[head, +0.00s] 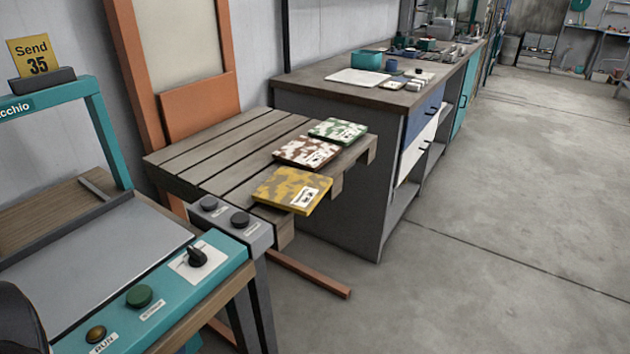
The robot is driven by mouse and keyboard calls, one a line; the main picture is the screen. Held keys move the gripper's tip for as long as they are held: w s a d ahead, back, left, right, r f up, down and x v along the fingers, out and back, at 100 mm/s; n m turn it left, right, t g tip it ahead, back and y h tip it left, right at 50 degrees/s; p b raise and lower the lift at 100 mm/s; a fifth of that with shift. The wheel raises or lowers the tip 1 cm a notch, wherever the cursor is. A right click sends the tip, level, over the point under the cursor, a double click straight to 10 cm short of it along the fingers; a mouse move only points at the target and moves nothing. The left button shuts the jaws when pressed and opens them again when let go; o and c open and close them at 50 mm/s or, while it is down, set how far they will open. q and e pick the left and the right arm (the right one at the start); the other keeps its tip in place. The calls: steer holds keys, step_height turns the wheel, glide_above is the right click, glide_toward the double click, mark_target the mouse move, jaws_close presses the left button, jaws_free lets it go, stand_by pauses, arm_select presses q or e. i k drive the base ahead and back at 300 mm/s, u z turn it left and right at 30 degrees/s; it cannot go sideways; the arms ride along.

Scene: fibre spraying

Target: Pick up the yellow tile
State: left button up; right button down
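The yellow tile (285,187) is a flat square with a mottled yellow and brown face and a small white label near its right corner. It lies flat at the front end of a grey slatted wooden table (205,158), and its near edge appears to reach the table's edge. A brown and white mottled tile (300,149) lies just behind it, and a green and white mottled tile (339,129) lies behind that. Neither gripper shows in the head view.
A teal-framed machine (225,252) with knobs and a grey plate stands front left, close to the slatted table. A workbench (335,92) with drawers stands behind the tiles. An orange foot bar (315,276) sticks out low. The concrete floor (480,240) at right is clear.

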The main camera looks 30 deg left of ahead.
mark_target(298, 192)
steer(key=i, duration=3.35)
steer(key=u, duration=3.7)
